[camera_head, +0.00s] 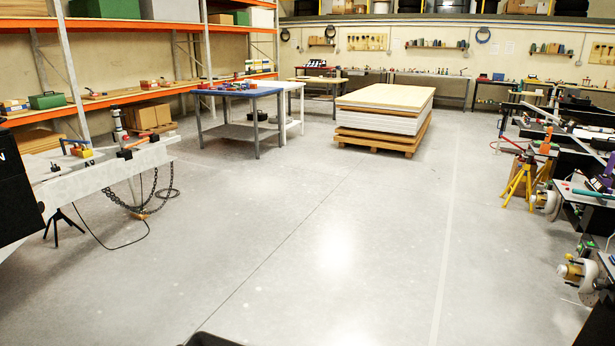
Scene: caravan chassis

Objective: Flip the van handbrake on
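Neither gripper is in this head view. A pale trailer drawbar or chassis end (100,165) enters at the left, with chains hanging from it. At the right edge is a cluttered chassis or bench (585,135) with an orange upright part (546,141). I cannot tell which of these parts, if any, is the handbrake, or its position.
Open concrete floor (300,240) fills the middle. A blue-topped table (238,92) and a pallet stack of boards (385,113) stand farther back. Orange-beamed shelving (165,24) lines the left. A yellow stand (517,183) and wheel hubs (578,273) are at the right.

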